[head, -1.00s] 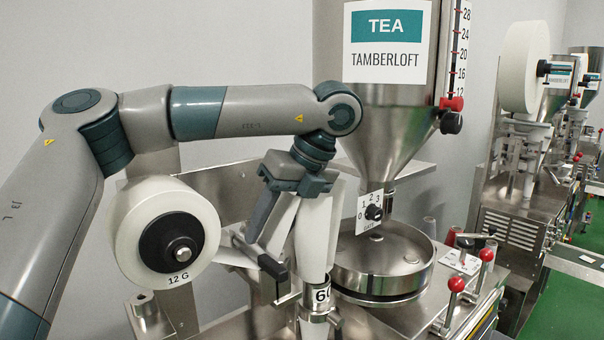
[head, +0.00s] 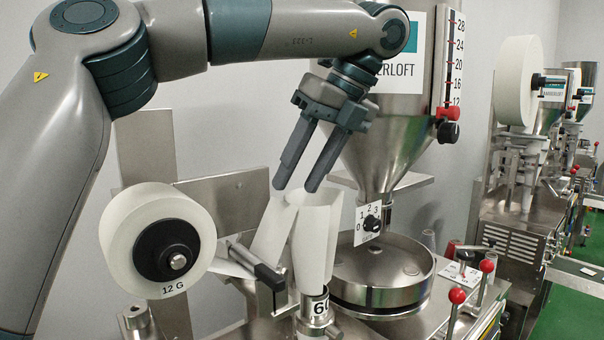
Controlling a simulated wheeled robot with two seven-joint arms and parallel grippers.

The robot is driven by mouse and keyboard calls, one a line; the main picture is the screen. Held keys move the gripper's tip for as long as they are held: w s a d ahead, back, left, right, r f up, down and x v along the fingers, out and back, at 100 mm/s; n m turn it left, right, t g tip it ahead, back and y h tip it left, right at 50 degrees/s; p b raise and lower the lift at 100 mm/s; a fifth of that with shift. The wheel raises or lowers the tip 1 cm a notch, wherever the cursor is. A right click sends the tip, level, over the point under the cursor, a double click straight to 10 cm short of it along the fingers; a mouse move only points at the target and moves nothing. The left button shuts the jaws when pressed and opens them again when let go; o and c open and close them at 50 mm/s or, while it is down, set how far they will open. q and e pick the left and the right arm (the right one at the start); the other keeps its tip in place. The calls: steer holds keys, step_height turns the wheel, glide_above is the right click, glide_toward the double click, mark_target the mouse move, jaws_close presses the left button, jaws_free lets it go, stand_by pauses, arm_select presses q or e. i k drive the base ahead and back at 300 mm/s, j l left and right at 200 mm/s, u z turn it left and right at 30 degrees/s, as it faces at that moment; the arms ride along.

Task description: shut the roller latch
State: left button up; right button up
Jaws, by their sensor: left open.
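A lever with a black grip (head: 268,276), which I take to be the roller latch, sits on the machine just right of the paper roll, beside the paper strip. Whether it is fully shut I cannot tell. The white paper strip (head: 272,232) runs from the roll side up to a white paper forming tube (head: 316,240) above the metal collar marked 60 (head: 318,308). My left gripper (head: 296,188) is open and empty, fingers pointing down and left, above the lever and by the top of the paper. My right gripper is not in view.
The paper roll marked 12 G (head: 198,228) stands at left. The tea hopper (head: 380,145) and its dial plate (head: 368,222) are behind and right of my gripper. A round metal dosing drum (head: 380,285) and red-knobbed levers (head: 457,296) stand at right.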

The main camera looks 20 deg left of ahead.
mark_target(277, 282)
steer(key=k+l, duration=0.25)
steer(key=k, duration=0.25)
steer(key=k+l, duration=0.2)
steer(key=k, duration=0.25)
steer(key=k+l, duration=0.25)
steer(key=k, duration=0.25)
